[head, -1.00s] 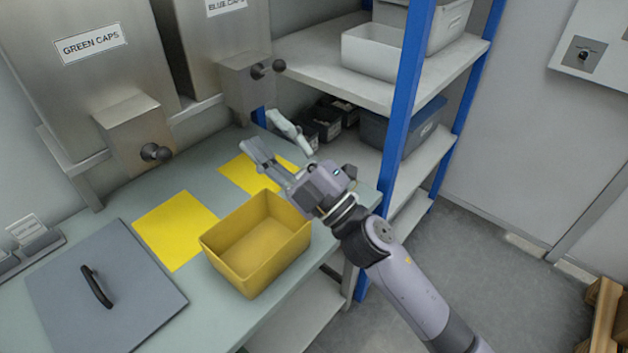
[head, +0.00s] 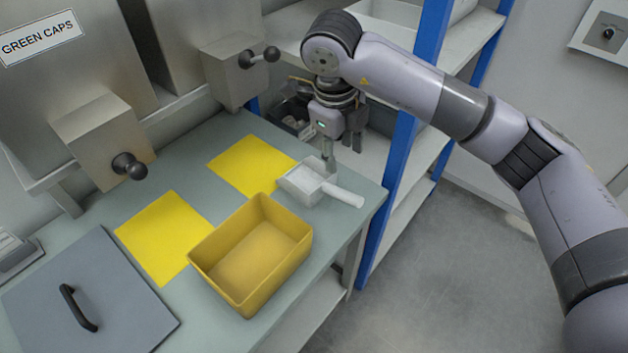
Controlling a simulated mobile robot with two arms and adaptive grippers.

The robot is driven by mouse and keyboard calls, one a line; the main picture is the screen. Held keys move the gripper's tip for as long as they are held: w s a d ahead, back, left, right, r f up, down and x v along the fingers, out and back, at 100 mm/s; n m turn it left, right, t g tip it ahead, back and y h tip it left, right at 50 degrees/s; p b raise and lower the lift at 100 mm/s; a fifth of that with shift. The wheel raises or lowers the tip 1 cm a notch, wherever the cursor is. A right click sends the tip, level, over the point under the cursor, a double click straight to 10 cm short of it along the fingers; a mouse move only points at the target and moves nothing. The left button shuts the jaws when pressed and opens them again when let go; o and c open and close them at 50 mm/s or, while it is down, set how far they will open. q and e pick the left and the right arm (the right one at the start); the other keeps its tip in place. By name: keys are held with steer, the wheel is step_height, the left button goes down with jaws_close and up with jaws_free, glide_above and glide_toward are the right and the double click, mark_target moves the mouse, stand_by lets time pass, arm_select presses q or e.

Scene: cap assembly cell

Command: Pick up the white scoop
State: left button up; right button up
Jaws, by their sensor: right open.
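The white scoop (head: 304,182) lies on the grey-green bench at its far right end, right of the far yellow mat. Its handle (head: 343,194) points right, toward the bench edge. My right gripper (head: 330,165) points down just above and behind the scoop, its fingers open. One fingertip overlaps the back of the scoop in the picture; I cannot tell whether it touches. My left gripper is not in view.
A yellow bin (head: 252,252) stands in front of the scoop. Two yellow mats (head: 252,166) (head: 165,237) and a grey lid (head: 85,300) lie on the bench. Dispensers stand behind. A blue shelf post (head: 391,180) rises close on the right.

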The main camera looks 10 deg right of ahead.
steer(key=p, duration=0.1)
glide_toward(343, 192)
steer(key=f, duration=0.3)
steer(key=w+d+f, duration=0.1)
steer(key=f, duration=0.1)
steer(key=shift+f, duration=0.15)
steer(key=shift+f+p, duration=0.3)
steer(key=shift+f, duration=0.15)
steer(key=f, duration=0.3)
steer(key=f+p, duration=0.1)
steer(key=f, duration=0.1)
steer(key=shift+w+d, duration=0.25)
steer(key=shift+w, duration=0.05)
steer(key=shift+c, duration=0.2)
jaws_close()
